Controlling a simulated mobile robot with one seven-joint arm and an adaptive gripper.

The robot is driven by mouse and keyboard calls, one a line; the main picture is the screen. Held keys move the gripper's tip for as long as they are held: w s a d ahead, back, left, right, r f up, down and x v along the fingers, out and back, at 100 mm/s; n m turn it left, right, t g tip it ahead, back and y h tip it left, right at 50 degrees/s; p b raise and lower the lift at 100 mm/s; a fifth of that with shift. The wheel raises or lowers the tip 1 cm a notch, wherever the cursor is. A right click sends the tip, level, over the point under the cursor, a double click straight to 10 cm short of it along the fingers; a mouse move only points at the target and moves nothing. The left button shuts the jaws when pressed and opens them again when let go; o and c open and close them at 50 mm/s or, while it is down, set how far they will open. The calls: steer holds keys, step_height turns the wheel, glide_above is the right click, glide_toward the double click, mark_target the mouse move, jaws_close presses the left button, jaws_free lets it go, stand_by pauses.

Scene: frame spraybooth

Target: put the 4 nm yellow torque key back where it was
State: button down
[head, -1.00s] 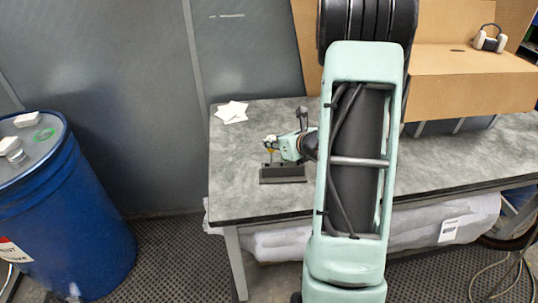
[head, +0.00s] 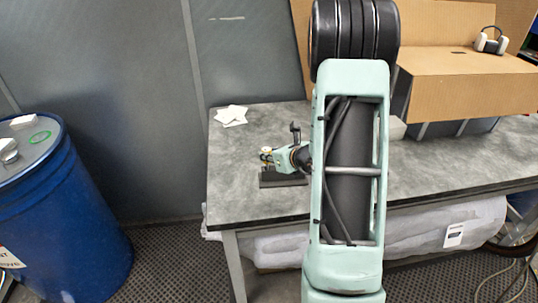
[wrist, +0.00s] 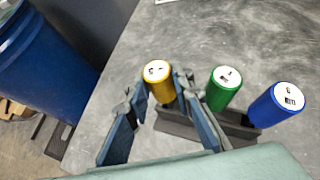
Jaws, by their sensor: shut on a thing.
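The yellow torque key (wrist: 159,86) stands about upright between the fingertips of my gripper (wrist: 162,88), which is shut on it. It is over the left end of a dark rack (wrist: 178,124) on the table. Its lower end is hidden, so I cannot tell whether it is seated. A green key (wrist: 221,97) and a blue key (wrist: 268,112) stand farther right along the rack. In the head view, my gripper (head: 270,156) is low, just above the rack (head: 284,181); the green and blue keys are not clearly visible there.
The grey table (head: 239,200) is mostly bare around the rack. White papers (head: 231,115) lie behind it. A blue drum (head: 65,220) stands left of the table, and a large cardboard box (head: 462,85) is at the back right.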

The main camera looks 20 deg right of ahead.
steer(key=shift+f, duration=0.2)
steer(key=c, duration=1.7)
jaws_free()
steer(key=shift+r, duration=0.2)
steer(key=shift+r+p, duration=0.55)
steer(key=shift+p, duration=0.2)
steer(key=v, duration=0.6)
steer(key=b+v, duration=0.1)
steer(key=v, duration=0.4)
steer(key=shift+s, duration=0.45)
